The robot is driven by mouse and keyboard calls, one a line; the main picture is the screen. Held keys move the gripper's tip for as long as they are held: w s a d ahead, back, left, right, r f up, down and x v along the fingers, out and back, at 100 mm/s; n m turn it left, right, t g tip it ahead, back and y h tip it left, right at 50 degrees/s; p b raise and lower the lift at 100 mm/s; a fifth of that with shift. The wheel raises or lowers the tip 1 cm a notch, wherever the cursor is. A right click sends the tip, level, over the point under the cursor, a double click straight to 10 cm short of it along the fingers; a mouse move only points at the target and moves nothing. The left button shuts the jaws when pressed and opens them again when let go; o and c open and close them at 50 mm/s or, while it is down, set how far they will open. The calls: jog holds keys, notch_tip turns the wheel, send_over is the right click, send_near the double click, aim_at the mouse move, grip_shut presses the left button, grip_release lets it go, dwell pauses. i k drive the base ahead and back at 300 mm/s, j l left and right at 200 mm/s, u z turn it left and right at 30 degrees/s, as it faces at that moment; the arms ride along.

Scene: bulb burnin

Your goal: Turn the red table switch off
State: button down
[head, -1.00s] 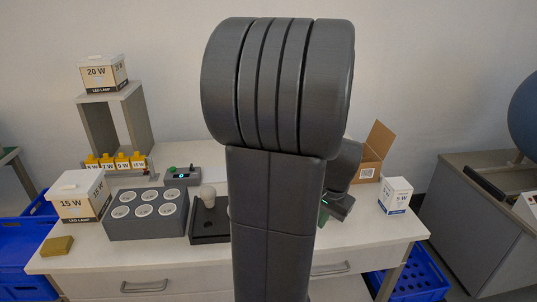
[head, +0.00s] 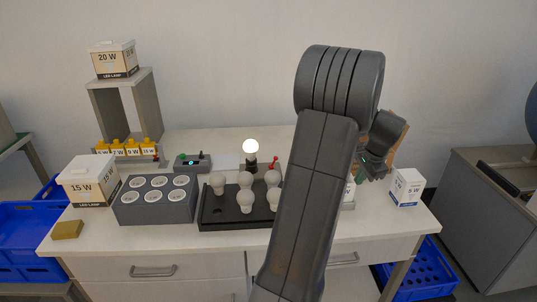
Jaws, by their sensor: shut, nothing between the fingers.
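The red switch (head: 274,161) is a small red lever on a dark base at the back middle of the table, partly behind my arm's edge. A lit white bulb (head: 251,147) stands upright in a dark socket (head: 251,164) just left of it. My gripper (head: 375,174) is right of the switch, past my arm link, over the right part of the table. It is shut and holds nothing. It is small and dark here, and the fingertips are hard to make out.
A black tray (head: 207,222) with several unlit bulbs is in front of the switch. A grey block with round wells (head: 126,211), a small device with a green knob (head: 193,162) and lamp boxes (head: 89,181) stand left. A white box (head: 406,187) stands right.

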aim_at(271, 167)
jog(key=i+l+u, duration=0.1)
jog(key=u, duration=0.3)
jog(key=i+l+u, duration=0.25)
jog(key=u, duration=0.15)
jog(key=l+u, duration=0.1)
jog(key=l, duration=0.15)
jog(key=i+l, duration=0.15)
jog(key=l, duration=0.15)
jog(key=u, duration=0.05)
